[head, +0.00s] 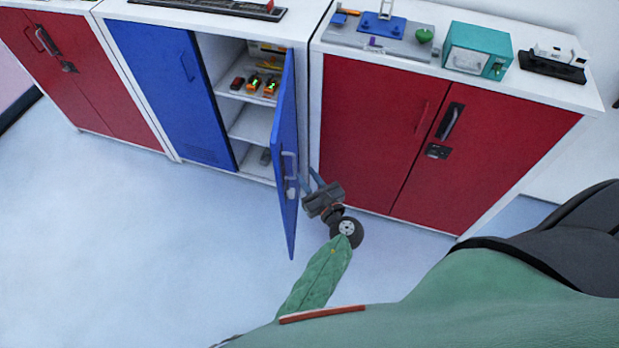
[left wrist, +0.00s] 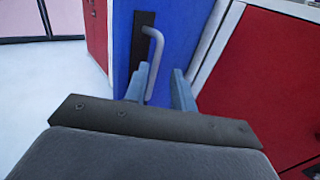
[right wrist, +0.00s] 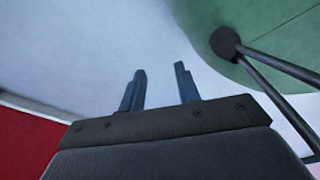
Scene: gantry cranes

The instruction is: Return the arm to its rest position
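My left gripper (head: 311,180) is just right of the open blue door (head: 285,140), near the door's handle (head: 290,168). In the left wrist view my left gripper (left wrist: 160,84) has its fingers apart, with the grey handle (left wrist: 153,62) near the left finger. I cannot tell whether they touch. My left arm (head: 322,270) reaches up from the bottom of the head view. My right gripper (right wrist: 160,82) is open and empty in the right wrist view, over pale floor. It does not show in the head view.
The blue cabinet's shelves (head: 247,96) hold several small items. A red cabinet (head: 375,130) stands right of the open door, close to my left gripper. Another red cabinet (head: 85,80) is at far left. The floor (head: 130,250) at left is clear.

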